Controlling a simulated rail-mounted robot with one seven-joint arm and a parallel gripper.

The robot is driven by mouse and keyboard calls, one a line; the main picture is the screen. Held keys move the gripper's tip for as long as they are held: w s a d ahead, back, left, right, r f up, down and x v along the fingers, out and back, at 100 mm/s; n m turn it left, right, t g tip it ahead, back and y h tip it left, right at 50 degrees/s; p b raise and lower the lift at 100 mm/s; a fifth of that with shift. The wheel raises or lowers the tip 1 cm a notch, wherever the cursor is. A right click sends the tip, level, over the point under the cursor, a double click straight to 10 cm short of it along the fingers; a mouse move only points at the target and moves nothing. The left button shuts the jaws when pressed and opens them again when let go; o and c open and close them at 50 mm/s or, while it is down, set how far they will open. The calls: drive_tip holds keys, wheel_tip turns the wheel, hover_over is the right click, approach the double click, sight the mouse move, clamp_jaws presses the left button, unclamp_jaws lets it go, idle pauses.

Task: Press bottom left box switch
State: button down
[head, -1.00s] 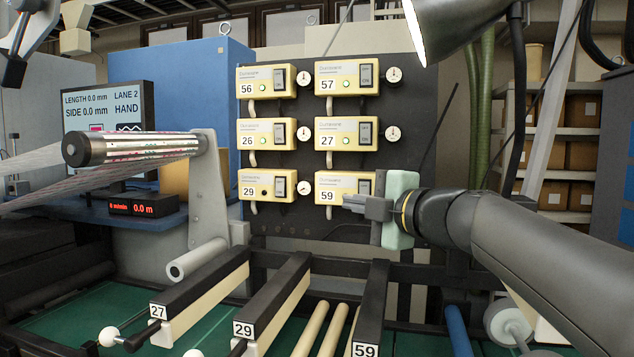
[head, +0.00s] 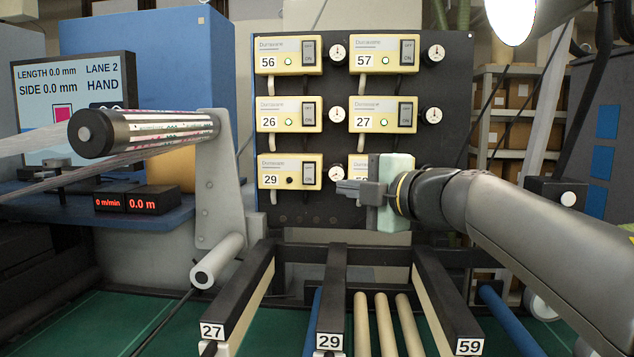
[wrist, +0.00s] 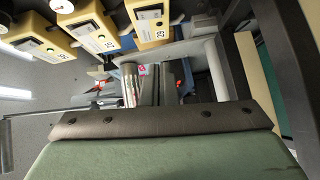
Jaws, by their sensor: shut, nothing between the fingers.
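The bottom left box (head: 268,181) is yellow, labelled 29, and sits on a dark upright panel. Its dark rocker switch (head: 308,173) is at its right end, unobstructed in the head view. The small lamp on this box looks dark. My gripper (head: 342,188) is shut and empty, its fingers pointing left. In the head view its tips are right of the switch, just below the dial beside box 29. I cannot tell how far they are from the panel. In the wrist view, my fingers (wrist: 160,86) show below several yellow boxes.
Box 59 (head: 362,171) is mostly hidden behind my gripper. Boxes 26 (head: 280,119) and 56 (head: 280,60) are above box 29, with green lamps. A printed roller (head: 160,130) stands left of the panel. Arms labelled 27, 29 and 59 extend below.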

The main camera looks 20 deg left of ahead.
drive_tip(key=shift+d, duration=0.15)
drive_tip(key=p, duration=0.3)
approach(304, 181)
drive_tip(key=a, duration=0.4)
drive_tip(key=shift+w+a+f+p, duration=0.1)
drive_tip(key=shift+w+a+p, duration=0.1)
drive_tip(key=shift+w, duration=0.65)
drive_tip(key=shift+w+a+f+p, duration=0.1)
drive_tip(key=shift+w+a+p, duration=0.1)
drive_tip(key=shift+w, duration=0.6)
